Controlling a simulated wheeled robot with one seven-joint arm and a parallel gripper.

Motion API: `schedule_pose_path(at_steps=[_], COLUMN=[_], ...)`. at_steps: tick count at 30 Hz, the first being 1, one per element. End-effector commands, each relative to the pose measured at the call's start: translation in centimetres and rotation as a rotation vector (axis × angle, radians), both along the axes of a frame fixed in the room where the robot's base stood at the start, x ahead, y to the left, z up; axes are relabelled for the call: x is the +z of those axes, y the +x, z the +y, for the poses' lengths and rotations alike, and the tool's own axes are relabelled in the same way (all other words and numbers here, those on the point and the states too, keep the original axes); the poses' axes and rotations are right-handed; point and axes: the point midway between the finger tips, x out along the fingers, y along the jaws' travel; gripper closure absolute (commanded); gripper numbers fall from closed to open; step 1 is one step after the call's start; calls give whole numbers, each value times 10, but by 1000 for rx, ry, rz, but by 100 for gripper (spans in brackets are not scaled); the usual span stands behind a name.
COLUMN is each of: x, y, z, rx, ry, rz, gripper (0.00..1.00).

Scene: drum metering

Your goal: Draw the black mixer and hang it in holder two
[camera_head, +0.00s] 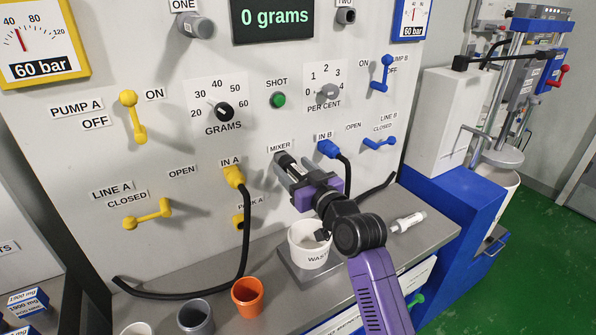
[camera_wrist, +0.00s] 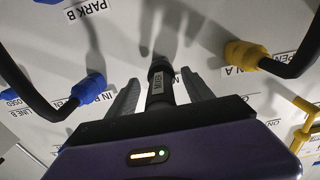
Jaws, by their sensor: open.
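The black mixer (camera_wrist: 160,72) sticks out from the panel at the MIXER label and also shows in the head view (camera_head: 286,160). My gripper (camera_head: 291,172) is open, with its two grey fingers on either side of the mixer; it also shows in the wrist view (camera_wrist: 159,97). I see no clear contact between fingers and mixer. Holder two (camera_head: 346,16) is a small grey cylindrical fitting at the top of the panel, under the TWO label. Whether anything sits in it I cannot tell.
Blue plug IN B (camera_head: 328,149) and yellow plug IN A (camera_head: 233,176), with black hoses, flank my gripper. A white WASTE cup (camera_head: 307,247), an orange cup (camera_head: 248,296) and a white cartridge (camera_head: 408,222) stand or lie on the ledge. Holder one (camera_head: 194,26) is at upper left.

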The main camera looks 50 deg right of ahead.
Motion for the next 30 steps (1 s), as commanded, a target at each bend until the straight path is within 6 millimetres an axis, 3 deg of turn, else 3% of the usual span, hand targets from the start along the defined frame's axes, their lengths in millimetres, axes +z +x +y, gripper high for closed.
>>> schedule_pose_path(at_steps=[1, 2, 9, 11, 30], x=[4, 4, 4, 4, 4], y=[13, 13, 13, 13, 0], z=[9, 9, 9, 9, 13], rx=[23, 23, 23, 23, 23], ry=[-2, -2, -2, -2, 0], rz=[-5, -5, -5, -5, -4], gripper=[40, 44, 91, 100, 100])
